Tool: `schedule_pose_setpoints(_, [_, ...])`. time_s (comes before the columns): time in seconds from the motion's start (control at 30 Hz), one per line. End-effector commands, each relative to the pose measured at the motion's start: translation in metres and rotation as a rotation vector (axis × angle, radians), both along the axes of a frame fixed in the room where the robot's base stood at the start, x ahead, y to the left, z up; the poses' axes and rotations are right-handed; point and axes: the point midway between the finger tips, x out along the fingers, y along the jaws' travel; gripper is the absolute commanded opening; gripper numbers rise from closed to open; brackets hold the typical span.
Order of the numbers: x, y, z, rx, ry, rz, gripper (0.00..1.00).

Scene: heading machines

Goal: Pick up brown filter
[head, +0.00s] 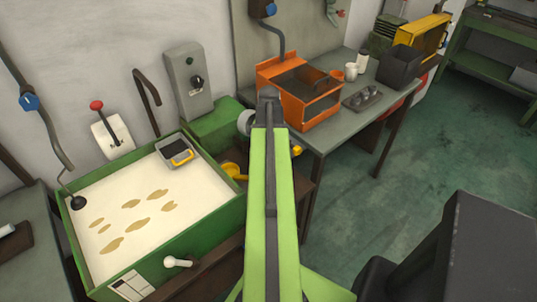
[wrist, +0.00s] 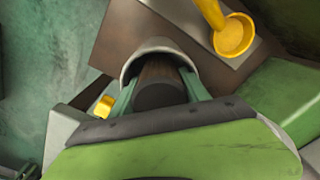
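In the wrist view, a dark brown cylinder (wrist: 160,88), which looks like the brown filter, sits inside a curved white rim (wrist: 150,47). The grey-green fingers of my gripper (wrist: 160,80) stand on either side of it. I cannot tell whether they press on it or only straddle it. In the head view my green arm reaches forward and hides the brown cylinder and the fingers. A pale rounded part (head: 244,122) shows just left of the arm's end, probably the same white rim.
A yellow scoop (head: 233,171) lies left of my arm; it also shows in the wrist view (wrist: 232,36). A green-framed sand tray (head: 208,205) stands at left. An orange bin (head: 310,122) sits on the grey bench at right. The green floor at right is partly clear.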

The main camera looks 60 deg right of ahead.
Motion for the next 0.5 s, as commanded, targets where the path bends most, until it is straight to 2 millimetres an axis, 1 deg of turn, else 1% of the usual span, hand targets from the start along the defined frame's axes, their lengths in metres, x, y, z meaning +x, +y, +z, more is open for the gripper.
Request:
schedule_pose_setpoints(0.03, [0.0001,0.0,0.0001,0.0,0.0,0.0,0.24])
schedule_pose_setpoints(0.1, [0.0002,0.0001,0.0001,0.0,0.0,0.0,0.15])
schedule_pose_setpoints(0.2, [0.0003,0.0001,0.0001,0.0,0.0,0.0,0.04])
schedule_pose_setpoints(0.4, [0.0004,0.0002,0.0007,0.0,0.0,0.001,0.04])
schedule_pose_setpoints(0.5, [0.0003,0.0003,0.0059,0.0,0.0,0.001,0.04])
